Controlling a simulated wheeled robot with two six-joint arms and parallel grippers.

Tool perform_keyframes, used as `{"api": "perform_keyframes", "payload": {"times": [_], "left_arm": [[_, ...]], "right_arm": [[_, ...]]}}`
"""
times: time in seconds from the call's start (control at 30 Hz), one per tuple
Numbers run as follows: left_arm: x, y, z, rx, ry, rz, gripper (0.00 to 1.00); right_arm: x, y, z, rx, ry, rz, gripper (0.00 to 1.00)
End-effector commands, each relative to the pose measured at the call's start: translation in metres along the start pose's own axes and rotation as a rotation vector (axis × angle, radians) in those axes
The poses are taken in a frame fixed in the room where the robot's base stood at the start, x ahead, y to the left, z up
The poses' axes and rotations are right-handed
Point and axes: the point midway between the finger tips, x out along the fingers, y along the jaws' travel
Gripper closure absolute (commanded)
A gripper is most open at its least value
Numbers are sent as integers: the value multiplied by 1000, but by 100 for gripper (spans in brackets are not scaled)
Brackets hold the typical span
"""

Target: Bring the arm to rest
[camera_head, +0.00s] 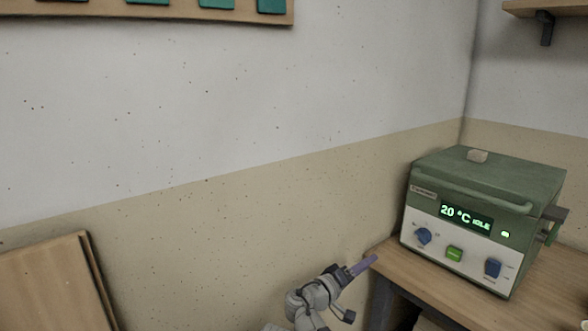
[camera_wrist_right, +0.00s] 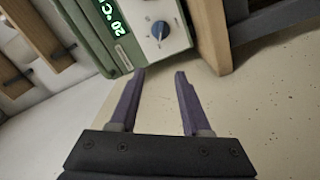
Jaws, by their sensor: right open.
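My right arm (camera_head: 316,297) reaches up from the bottom middle of the head view, in front of the beige lower wall. Its gripper (camera_head: 368,265) has purple fingers and points up and right, near the left corner of the wooden table in the picture. In the right wrist view the same gripper (camera_wrist_right: 160,74) has its two fingers apart with nothing between them. My left gripper does not show in either view.
A green and white device (camera_head: 452,245) reading "20 °C IDLE" stands on the wooden table (camera_head: 420,290). Wooden boards (camera_head: 45,285) lean at lower left. A shelf (camera_head: 545,8) hangs at upper right.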

Motion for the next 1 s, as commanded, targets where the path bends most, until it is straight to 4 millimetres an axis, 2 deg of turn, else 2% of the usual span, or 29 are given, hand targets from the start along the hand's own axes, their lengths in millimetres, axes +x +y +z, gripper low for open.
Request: {"api": "perform_keyframes", "payload": {"times": [0.27,0.47,0.77,0.87,1.0], "left_arm": [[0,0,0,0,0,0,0],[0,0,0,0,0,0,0],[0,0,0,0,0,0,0],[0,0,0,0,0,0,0],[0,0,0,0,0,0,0]], "right_arm": [[7,-10,26,2,-81,-68,52],[12,-22,55,4,-171,-148,52],[7,-57,126,15,-394,-386,52],[-4,-74,157,27,-498,-522,52],[-34,-100,196,55,-643,-764,52]]}}
